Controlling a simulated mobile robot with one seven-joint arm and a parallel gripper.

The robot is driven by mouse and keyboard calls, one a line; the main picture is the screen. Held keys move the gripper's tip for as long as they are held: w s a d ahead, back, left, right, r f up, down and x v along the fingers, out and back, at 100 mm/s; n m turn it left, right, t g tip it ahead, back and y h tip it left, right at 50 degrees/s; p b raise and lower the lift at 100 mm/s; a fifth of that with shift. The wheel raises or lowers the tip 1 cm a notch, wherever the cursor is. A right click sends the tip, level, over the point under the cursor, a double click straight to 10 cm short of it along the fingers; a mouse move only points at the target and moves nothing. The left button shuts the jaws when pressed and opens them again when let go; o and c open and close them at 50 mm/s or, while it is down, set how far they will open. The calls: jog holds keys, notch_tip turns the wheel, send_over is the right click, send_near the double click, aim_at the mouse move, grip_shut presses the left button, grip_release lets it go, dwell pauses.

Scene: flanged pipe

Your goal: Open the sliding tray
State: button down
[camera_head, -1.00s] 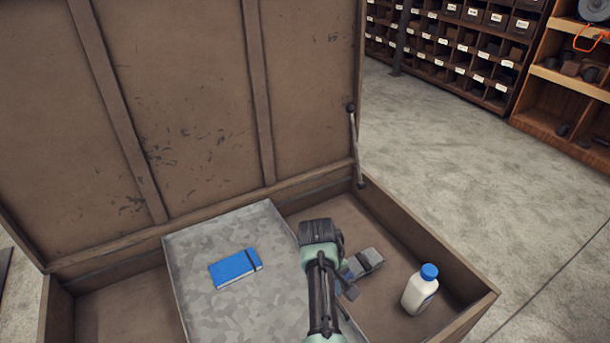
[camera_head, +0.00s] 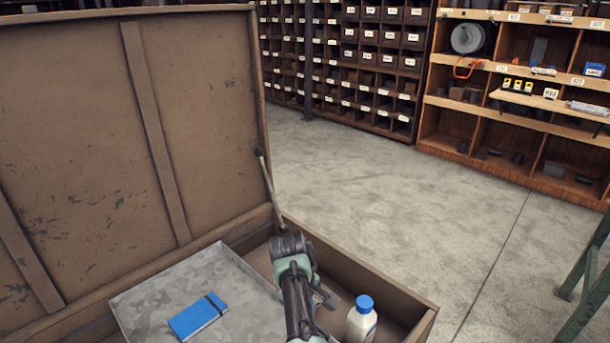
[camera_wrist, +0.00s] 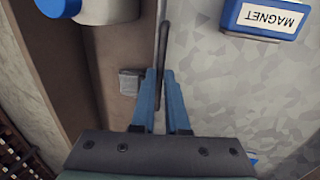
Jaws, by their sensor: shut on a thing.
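The grey metal sliding tray (camera_head: 253,298) lies inside an open brown wooden chest (camera_head: 375,285), left of a bare strip of chest floor. It also shows on the right of the wrist view (camera_wrist: 215,85). A blue box (camera_head: 198,317), labelled MAGNET in the wrist view (camera_wrist: 268,18), rests on it. My gripper (camera_wrist: 159,78) is at the tray's right edge, its blue fingers closed around a thin dark bar (camera_wrist: 164,35) along that edge. In the head view my wrist covers the fingers and the contact.
A white bottle with a blue cap (camera_head: 362,322) stands right of my gripper inside the chest. A small grey block (camera_wrist: 131,82) lies beside the fingers on the chest floor. The raised lid (camera_head: 90,150) stands behind. Shelves (camera_head: 520,100) stand beyond open concrete floor.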

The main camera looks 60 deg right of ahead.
jog(key=c, duration=0.9)
grip_release()
jog(key=r, duration=0.4)
jog(key=a+r+p, duration=0.1)
jog(key=r, duration=0.3)
jog(key=a+r+p, duration=0.1)
jog(key=r, duration=0.3)
jog(key=shift+w+a+r, duration=0.25)
jog(key=shift+w+r, duration=0.15)
